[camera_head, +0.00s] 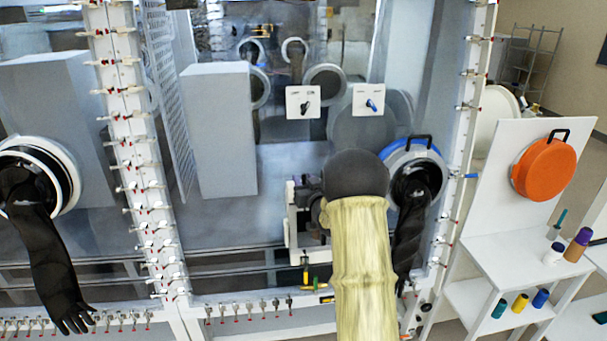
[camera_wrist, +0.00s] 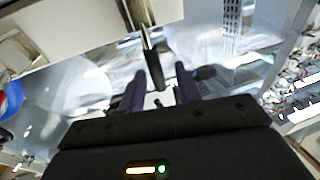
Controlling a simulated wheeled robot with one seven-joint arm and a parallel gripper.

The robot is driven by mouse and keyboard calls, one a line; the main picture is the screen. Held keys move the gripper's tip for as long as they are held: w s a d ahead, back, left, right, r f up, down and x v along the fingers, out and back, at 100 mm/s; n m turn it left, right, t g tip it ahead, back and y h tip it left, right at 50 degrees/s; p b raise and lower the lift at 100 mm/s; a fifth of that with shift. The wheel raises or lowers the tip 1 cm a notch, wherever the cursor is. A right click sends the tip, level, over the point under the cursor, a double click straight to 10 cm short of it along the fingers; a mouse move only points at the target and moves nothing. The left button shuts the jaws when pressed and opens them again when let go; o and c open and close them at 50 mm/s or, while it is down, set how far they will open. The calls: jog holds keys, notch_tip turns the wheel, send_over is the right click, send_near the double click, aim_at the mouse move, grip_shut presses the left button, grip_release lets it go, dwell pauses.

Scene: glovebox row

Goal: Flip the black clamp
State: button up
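The black clamp (camera_head: 305,106) sits on a small white plate on the glovebox front, in the upper middle of the head view. A matching plate to its right carries a blue-handled clamp (camera_head: 371,105). In the wrist view, my gripper (camera_wrist: 160,87) has its two dark fingers spread apart. A black handle on a metal stem, seemingly the black clamp (camera_wrist: 155,72), shows in line with the gap between them. I cannot tell whether the fingers touch it. In the head view the gripper's fingers are hidden behind my own arm.
A black glove hangs from the blue-rimmed port (camera_head: 431,157) just right of my arm. Another black glove (camera_head: 47,255) hangs at far left. A white stand (camera_head: 500,235) at right holds an orange round cover (camera_head: 543,168) and several small bottles. Upright posts with many clamps flank the window.

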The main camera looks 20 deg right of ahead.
jog(key=shift+w+d, duration=0.15)
jog(key=shift+w, duration=0.4)
jog(key=shift+c, duration=0.2)
grip_shut()
